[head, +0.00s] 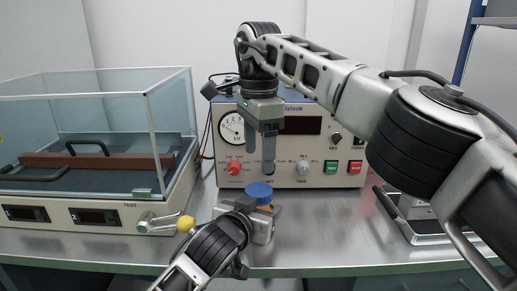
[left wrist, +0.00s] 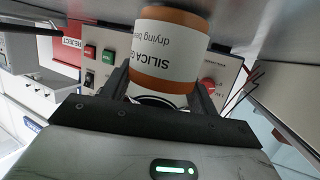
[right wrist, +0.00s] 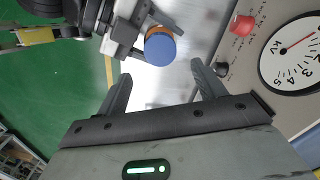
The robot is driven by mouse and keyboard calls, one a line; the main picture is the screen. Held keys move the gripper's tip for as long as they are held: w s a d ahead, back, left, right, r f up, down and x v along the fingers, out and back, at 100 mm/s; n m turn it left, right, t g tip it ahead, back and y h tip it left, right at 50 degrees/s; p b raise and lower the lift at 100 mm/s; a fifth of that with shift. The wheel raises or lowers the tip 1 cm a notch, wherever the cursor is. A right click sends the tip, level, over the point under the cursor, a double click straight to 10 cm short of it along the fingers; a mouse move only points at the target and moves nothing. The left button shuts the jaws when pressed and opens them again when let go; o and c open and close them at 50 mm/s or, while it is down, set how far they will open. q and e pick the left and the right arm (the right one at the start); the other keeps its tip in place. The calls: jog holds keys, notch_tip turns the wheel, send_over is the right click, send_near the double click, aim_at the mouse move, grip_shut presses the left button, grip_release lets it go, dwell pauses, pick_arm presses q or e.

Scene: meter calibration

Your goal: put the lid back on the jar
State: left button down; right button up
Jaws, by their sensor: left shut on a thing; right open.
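The jar (left wrist: 172,45) has a white "SILICA GEL drying beads" label and orange bands, and it stands at the bench front. My left gripper (left wrist: 160,90) is shut around the jar; in the head view (head: 255,212) it covers much of it. The blue lid (head: 259,190) sits on the jar's top; it also shows as a round disc in the right wrist view (right wrist: 160,48). I cannot tell whether it is fully seated. My right gripper (right wrist: 160,90) is open and empty, pointing down above the lid in the head view (head: 260,165), apart from it.
The meter box (head: 290,145) with dial, knobs and buttons stands close behind the jar. A glass-covered test unit (head: 95,175) is on the left. Bare bench (head: 335,225) lies between jar and stand.

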aim_at(258, 189)
pick_arm(q)
jog(key=shift+f, duration=0.1)
pick_arm(e)
notch_tip(258, 189, down, 8)
jog(key=shift+f, duration=0.1)
dwell(0.5)
jog(key=c, duration=1)
jog(key=shift+m, duration=1)
jog(key=o, duration=1.1)
jog(key=shift+r, duration=0.2)
